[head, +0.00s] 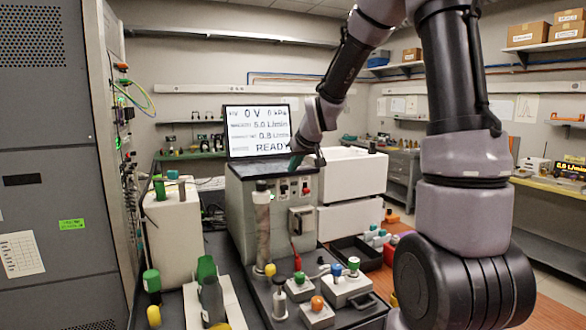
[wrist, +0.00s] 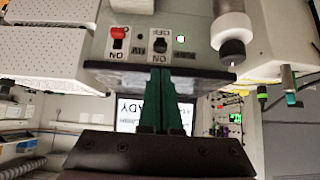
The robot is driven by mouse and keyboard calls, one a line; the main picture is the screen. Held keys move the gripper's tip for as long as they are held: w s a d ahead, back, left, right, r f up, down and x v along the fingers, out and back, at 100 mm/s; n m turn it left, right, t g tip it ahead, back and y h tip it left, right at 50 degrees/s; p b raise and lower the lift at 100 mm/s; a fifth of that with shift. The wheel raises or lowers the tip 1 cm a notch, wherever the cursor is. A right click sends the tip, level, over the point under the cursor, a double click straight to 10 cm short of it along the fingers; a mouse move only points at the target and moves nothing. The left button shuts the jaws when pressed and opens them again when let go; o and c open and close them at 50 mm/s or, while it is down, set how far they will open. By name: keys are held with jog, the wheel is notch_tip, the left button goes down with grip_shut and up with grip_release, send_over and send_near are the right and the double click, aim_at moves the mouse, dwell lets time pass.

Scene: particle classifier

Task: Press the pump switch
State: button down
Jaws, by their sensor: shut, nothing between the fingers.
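The grey instrument box (head: 240,203) stands on the bench with a small switch panel (head: 295,188) near its top. In the wrist view, which is upside down, the panel carries a red rocker switch (wrist: 118,36) and a black rocker switch (wrist: 160,46), each with ON/OFF lettering. I cannot read clearly which is the pump switch. My gripper (head: 297,165), with dark green fingers (wrist: 161,75), is shut and empty. Its fingertips are in line with the black switch, at the box's top edge; I cannot tell whether they touch it.
A screen (head: 258,131) reading READY stands on the box. White boxes (head: 350,172) stand to its right. A thick grey tube (head: 262,225) runs down the box front, and a tall cabinet (head: 45,150) stands left.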

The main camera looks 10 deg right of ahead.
aim_at(283, 185)
jog(key=x, duration=0.8)
jog(key=shift+f, duration=0.1)
